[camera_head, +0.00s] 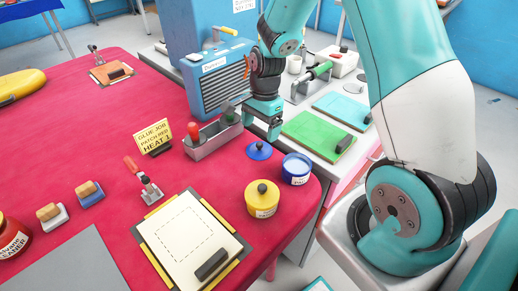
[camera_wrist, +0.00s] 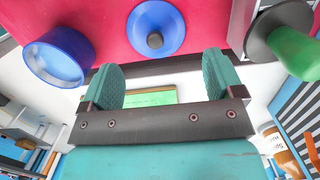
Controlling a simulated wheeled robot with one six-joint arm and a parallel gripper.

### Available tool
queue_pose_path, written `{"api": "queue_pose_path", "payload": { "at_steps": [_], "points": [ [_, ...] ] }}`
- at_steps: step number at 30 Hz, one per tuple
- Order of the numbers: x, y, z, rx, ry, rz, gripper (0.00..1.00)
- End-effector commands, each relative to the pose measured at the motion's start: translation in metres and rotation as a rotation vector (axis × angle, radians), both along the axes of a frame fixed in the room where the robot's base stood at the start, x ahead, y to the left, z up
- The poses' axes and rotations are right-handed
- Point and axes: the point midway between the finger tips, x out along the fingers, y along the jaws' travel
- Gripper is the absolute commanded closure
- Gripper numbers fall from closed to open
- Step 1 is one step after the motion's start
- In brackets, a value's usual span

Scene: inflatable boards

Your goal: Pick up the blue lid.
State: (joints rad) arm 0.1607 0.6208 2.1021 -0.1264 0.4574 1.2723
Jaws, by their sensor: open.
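The blue lid (camera_head: 259,150) is a round disc with a dark knob, lying flat on the red table (camera_head: 95,110) near its right edge. In the wrist view the lid (camera_wrist: 170,24) is at the top centre with its knob facing me. My gripper (camera_head: 261,132) is open and empty, just behind the lid in the head view. In the wrist view its two teal fingers (camera_wrist: 160,70) are apart, and the lid lies beyond their tips, roughly in line with the gap. The fingers do not touch the lid.
A blue tub (camera_head: 297,168) stands close to the lid's right and a yellow tub (camera_head: 262,198) in front. A grey tray with red- and green-handled tools (camera_head: 213,137) is just left of my gripper. A blue vented machine (camera_head: 217,85) stands behind. A green board (camera_head: 316,136) lies on the white bench.

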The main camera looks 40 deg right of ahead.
Motion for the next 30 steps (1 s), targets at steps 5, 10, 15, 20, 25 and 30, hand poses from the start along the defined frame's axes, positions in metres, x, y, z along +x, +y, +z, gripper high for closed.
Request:
{"api": "queue_pose_path", "payload": {
  "at_steps": [5,10,15,20,25,30],
  "points": [
    [-0.002,0.002,-0.011,0.001,0.002,0.001,0.13],
    [-0.008,0.006,-0.036,0.001,0.006,0.002,0.13],
    [-0.007,0.008,-0.055,0.0,0.002,0.001,0.13],
    [-0.007,0.008,-0.058,-0.001,0.0,0.001,0.13],
    [-0.007,0.008,-0.057,0.0,0.0,0.001,0.32],
    [-0.007,0.008,-0.058,0.0,0.0,0.001,0.68]
  ]
}}
